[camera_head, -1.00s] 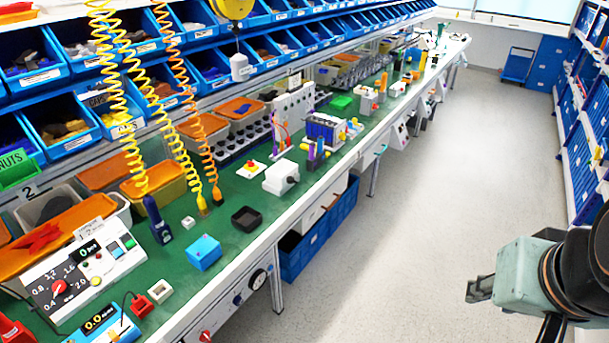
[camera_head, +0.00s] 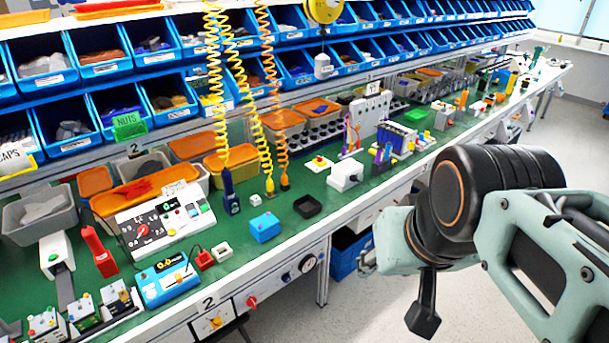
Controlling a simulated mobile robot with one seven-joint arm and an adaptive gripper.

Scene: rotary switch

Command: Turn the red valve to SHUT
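A small red valve handle (camera_head: 251,301) is on the front panel under the bench's front edge, in the lower middle of the head view. It is too small to read its markings or setting. A blue handle (camera_head: 286,277) and a round dial gauge (camera_head: 308,263) sit to its right on the same panel.
The green bench top (camera_head: 330,215) carries a blue meter (camera_head: 166,279), a control box (camera_head: 160,222) and a blue box (camera_head: 265,227). A black-and-yellow dial panel (camera_head: 212,322) is left of the valve. Blue crates (camera_head: 349,251) stand under the bench. Floor shows at right.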

